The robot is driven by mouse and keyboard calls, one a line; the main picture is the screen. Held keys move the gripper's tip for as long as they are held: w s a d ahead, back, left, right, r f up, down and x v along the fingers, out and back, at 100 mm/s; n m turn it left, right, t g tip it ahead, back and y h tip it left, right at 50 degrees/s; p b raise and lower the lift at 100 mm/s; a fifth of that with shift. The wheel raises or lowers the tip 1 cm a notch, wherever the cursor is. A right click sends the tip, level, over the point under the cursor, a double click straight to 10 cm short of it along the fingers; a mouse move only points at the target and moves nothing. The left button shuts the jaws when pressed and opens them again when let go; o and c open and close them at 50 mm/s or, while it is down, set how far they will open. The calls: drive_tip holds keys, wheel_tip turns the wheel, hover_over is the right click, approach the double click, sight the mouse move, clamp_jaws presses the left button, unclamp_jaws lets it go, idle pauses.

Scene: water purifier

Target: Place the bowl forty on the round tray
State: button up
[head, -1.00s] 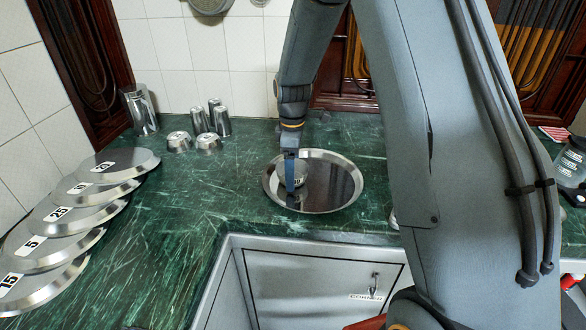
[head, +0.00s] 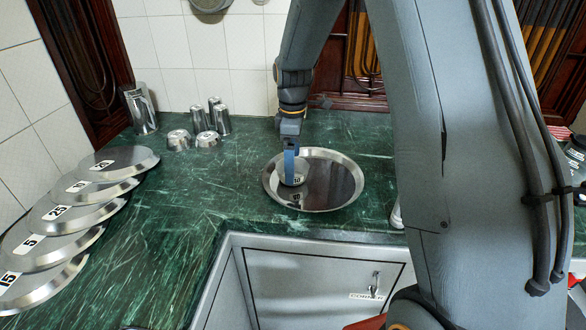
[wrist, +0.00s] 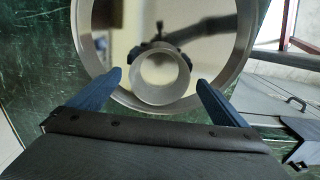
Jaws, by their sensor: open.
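The small metal bowl (head: 301,170) stands upright on the left part of the shiny round tray (head: 344,196). Its label is partly covered by a finger and too small to read surely. The wrist view shows the bowl (wrist: 161,80) from above, resting on the mirror-like tray (wrist: 240,40). My gripper (head: 290,182) is over the bowl, fingers pointing down. In the wrist view my gripper (wrist: 160,79) is open, with a blue finger on each side of the bowl and a gap between each finger and it.
Several numbered metal plates (head: 65,215) overlap in a row at the left. Two small bowls (head: 192,139), several metal cups (head: 221,119) and a larger tumbler (head: 140,108) stand near the back wall. The counter between plates and tray is clear. A cabinet door (head: 330,285) lies below the front edge.

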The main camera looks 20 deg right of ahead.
wheel_tip(320, 180, up, 9)
drive_tip(key=b, duration=0.1)
drive_tip(key=s+f+m, duration=0.3)
drive_tip(key=s+m, duration=0.3)
drive_tip(key=s, duration=0.6)
drive_tip(key=s+f+m, duration=0.4)
drive_tip(key=s+m, duration=0.3)
drive_tip(key=s, duration=0.6)
drive_tip(key=shift+d+m, duration=0.3)
